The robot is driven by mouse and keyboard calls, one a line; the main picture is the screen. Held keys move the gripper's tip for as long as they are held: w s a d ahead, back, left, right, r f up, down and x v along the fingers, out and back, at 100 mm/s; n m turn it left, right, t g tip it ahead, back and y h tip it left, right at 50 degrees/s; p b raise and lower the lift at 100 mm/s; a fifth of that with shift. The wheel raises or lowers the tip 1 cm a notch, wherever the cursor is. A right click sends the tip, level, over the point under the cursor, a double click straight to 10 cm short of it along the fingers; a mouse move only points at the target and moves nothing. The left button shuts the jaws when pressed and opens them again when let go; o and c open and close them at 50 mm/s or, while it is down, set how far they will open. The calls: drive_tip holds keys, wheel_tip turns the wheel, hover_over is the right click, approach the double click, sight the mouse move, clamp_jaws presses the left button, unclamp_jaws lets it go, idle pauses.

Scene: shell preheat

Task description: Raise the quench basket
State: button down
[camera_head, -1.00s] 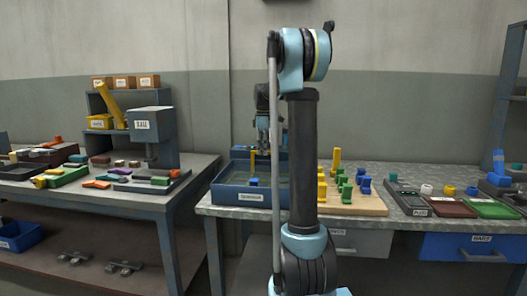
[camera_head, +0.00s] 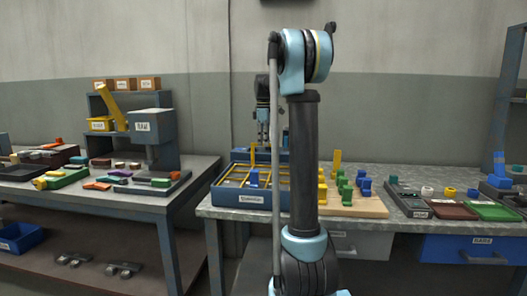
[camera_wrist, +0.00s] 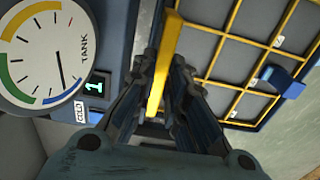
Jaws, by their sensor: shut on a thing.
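The quench basket is a yellow-framed grid (camera_head: 238,176) showing near the top of the blue tank (camera_head: 238,198). In the wrist view its yellow bars (camera_wrist: 232,38) cross over grey cells. My gripper (camera_head: 263,140) is above the back of the tank, pointing down. In the wrist view my gripper (camera_wrist: 163,80) is shut on the basket's upright yellow handle (camera_wrist: 167,45). My arm hides the tank's right side.
A round TANK gauge (camera_wrist: 42,50) and a small display reading 1 (camera_wrist: 95,87) are beside the handle. A wooden board (camera_head: 355,207) with coloured pieces stands right of the tank. A press (camera_head: 152,135) stands on the left bench.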

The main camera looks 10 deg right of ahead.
drive_tip(key=shift+w+r, duration=0.1)
drive_tip(key=shift+r, duration=0.85)
drive_tip(key=c, duration=1.6)
unclamp_jaws()
wheel_tip(320, 180, up, 12)
drive_tip(key=shift+f, duration=0.1)
